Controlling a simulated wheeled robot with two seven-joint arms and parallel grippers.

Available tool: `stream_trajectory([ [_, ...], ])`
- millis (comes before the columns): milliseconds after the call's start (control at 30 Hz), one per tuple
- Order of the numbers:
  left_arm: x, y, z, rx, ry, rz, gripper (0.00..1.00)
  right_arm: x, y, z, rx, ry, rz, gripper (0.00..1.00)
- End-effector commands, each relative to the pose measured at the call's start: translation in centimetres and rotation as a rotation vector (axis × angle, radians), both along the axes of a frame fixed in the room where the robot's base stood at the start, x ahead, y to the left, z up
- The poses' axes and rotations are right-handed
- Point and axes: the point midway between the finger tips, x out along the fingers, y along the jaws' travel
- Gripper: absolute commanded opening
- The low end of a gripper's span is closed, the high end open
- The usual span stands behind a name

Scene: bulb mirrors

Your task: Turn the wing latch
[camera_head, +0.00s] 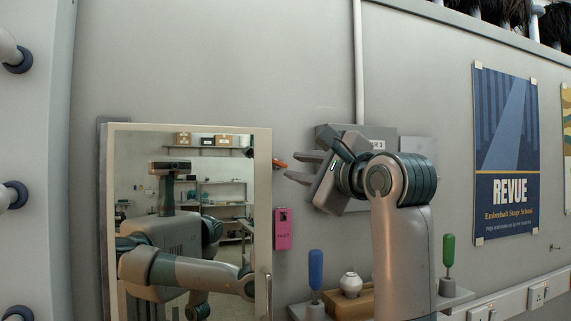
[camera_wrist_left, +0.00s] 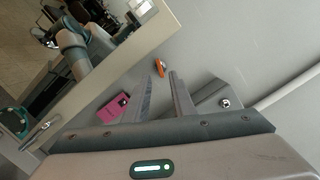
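The small orange wing latch (camera_head: 278,164) sits on the grey wall just right of the mirror's upper right edge. It also shows in the left wrist view (camera_wrist_left: 160,68), in line with the gap between my fingertips. My left gripper (camera_head: 293,166) is just right of the latch, fingers pointing left and parted, with nothing held. Whether a fingertip touches the latch cannot be told. The framed mirror (camera_head: 190,230) reflects my own body and the room. My right gripper is not seen directly.
A pink tag (camera_head: 283,229) hangs below the latch. A grey wall box (camera_head: 385,142) is behind my left wrist. Below, a shelf (camera_head: 455,297) holds a blue-handled tool (camera_head: 315,268), a white jar (camera_head: 351,284) and a green-handled tool (camera_head: 448,250). A poster (camera_head: 505,150) is at right.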

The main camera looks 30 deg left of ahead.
Motion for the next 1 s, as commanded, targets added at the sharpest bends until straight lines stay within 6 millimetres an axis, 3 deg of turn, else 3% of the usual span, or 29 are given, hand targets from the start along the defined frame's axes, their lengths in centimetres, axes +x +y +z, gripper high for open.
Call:
stream_trajectory([
  [500,2.9,4.3,0.7,-0.002,0.001,0.0,0.23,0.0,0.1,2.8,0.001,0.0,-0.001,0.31],
  [1000,3.2,4.8,0.4,-0.001,-0.001,0.0,0.23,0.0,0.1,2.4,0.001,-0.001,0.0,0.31],
])
